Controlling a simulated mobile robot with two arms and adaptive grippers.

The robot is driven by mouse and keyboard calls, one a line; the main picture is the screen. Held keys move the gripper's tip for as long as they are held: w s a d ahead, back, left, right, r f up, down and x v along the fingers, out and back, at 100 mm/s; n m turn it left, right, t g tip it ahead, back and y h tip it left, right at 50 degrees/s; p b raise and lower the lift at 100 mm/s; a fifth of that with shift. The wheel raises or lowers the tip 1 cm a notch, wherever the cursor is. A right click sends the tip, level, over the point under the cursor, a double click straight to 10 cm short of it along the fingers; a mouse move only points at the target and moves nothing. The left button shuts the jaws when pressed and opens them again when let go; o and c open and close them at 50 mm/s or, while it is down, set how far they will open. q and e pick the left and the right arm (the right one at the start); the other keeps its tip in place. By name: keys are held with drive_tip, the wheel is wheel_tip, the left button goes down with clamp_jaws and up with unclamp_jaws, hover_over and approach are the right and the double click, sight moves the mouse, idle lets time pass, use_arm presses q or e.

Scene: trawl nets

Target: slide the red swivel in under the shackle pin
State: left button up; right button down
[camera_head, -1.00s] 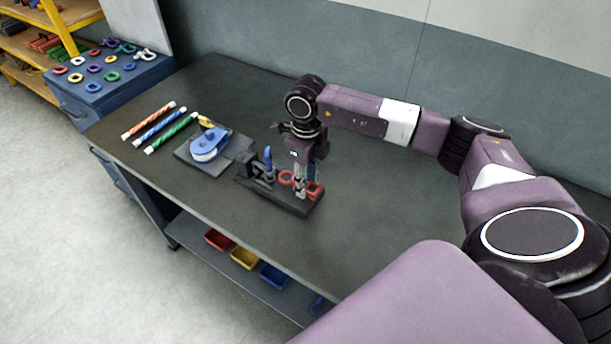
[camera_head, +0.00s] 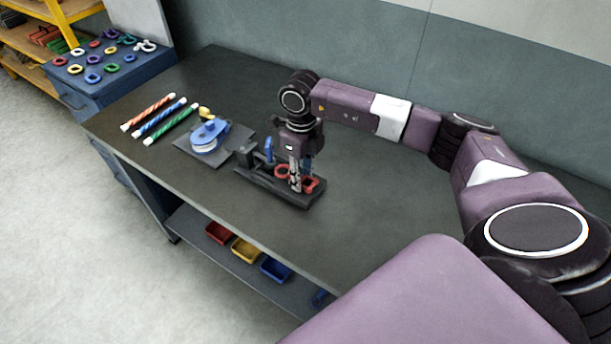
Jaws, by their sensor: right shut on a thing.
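The red swivel (camera_head: 311,185) is at the right end of a dark fixture (camera_head: 262,186) on the bench, with red rings showing on both sides of my fingers. My right gripper (camera_head: 296,186) points down and is shut on the red swivel, low over the fixture. A blue shackle (camera_head: 268,150) stands upright on the fixture just left of the gripper. Its pin is too small to make out, and I cannot tell whether the swivel touches it. My left gripper is not in view.
A blue pulley block (camera_head: 209,136) on a dark plate stands left of the fixture. Three striped rope pieces (camera_head: 158,121) lie farther left. A blue cabinet (camera_head: 110,84) carries several coloured rings. Bins (camera_head: 245,250) sit on the lower shelf. The bench's right side is clear.

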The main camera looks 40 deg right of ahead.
sight(289, 173)
drive_tip(key=shift+w+a+b, duration=0.25)
drive_tip(key=shift+w+b, duration=0.1)
drive_tip(key=shift+w, duration=0.25)
drive_tip(key=shift+w+a+b, duration=0.3)
drive_tip(key=shift+w+b, duration=0.05)
drive_tip(key=shift+w, duration=0.25)
drive_tip(key=shift+w+a+b, duration=0.25)
drive_tip(key=shift+w+b, duration=0.1)
drive_tip(key=shift+w, duration=0.25)
drive_tip(key=shift+w, duration=0.1)
drive_tip(key=c, duration=1.4)
unclamp_jaws()
drive_tip(key=shift+c, duration=0.2)
drive_tip(key=shift+r, duration=0.1)
wheel_tip(289, 173, up, 12)
